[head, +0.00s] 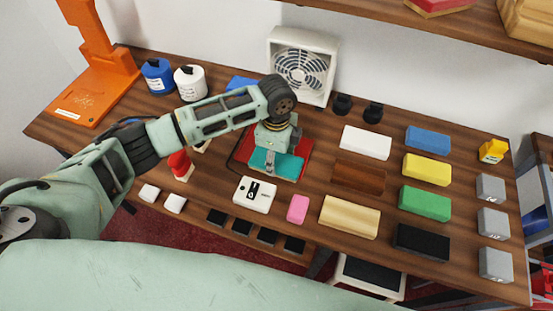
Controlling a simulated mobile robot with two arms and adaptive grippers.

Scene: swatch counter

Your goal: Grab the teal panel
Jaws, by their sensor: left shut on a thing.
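The teal panel (285,166) is a flat teal block near the middle of the counter, over a red panel (302,147). My left gripper (270,163) reaches down from above and is shut on the teal panel. My arm and gripper cover part of the panel's left and rear side. I cannot tell whether the panel touches the red one or is lifted off it. My right gripper is not in view.
White (366,142), brown (358,176), cream (349,216), yellow (427,169), green (424,203), blue (428,140) and black (421,242) blocks lie to the right. A white switch box (255,194) and pink block (298,208) lie in front. A fan (302,66) stands behind.

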